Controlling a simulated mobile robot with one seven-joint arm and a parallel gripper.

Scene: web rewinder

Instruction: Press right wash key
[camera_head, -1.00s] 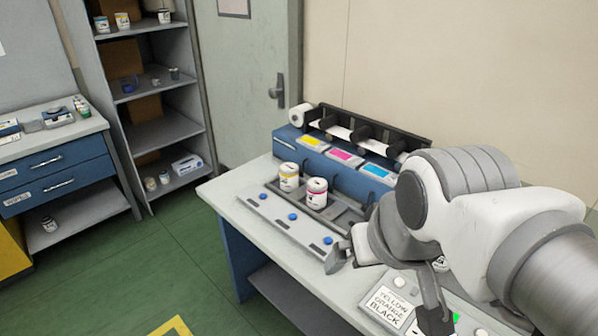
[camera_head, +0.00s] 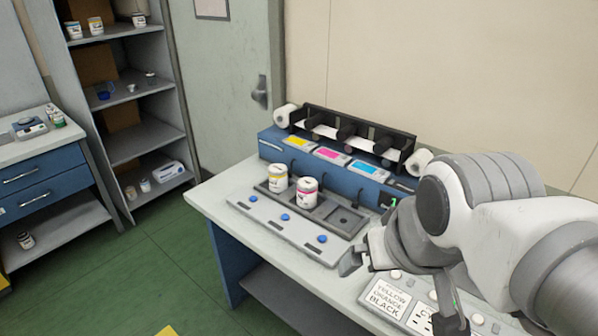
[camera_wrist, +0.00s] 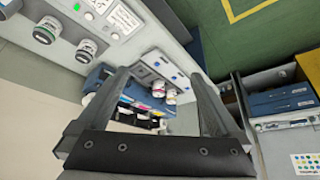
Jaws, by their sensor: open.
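The right wash key looks to be the rightmost (camera_head: 322,239) of three blue round buttons on a light grey strip (camera_head: 300,247) along the front of the rewinder (camera_head: 330,178). The other two blue keys, middle (camera_head: 285,217) and left (camera_head: 253,199), sit further left. My gripper (camera_head: 400,290) is open and empty, to the right of the right key and apart from it. One finger is close to the strip's right end. In the wrist view my gripper (camera_wrist: 160,76) spreads its fingers with the strip and its blue buttons seen between them.
Two ink jars, yellow-labelled (camera_head: 278,178) and magenta-labelled (camera_head: 307,191), stand in the tray behind the keys. Shelves (camera_head: 130,120) stand at the left; the floor before the bench is clear.

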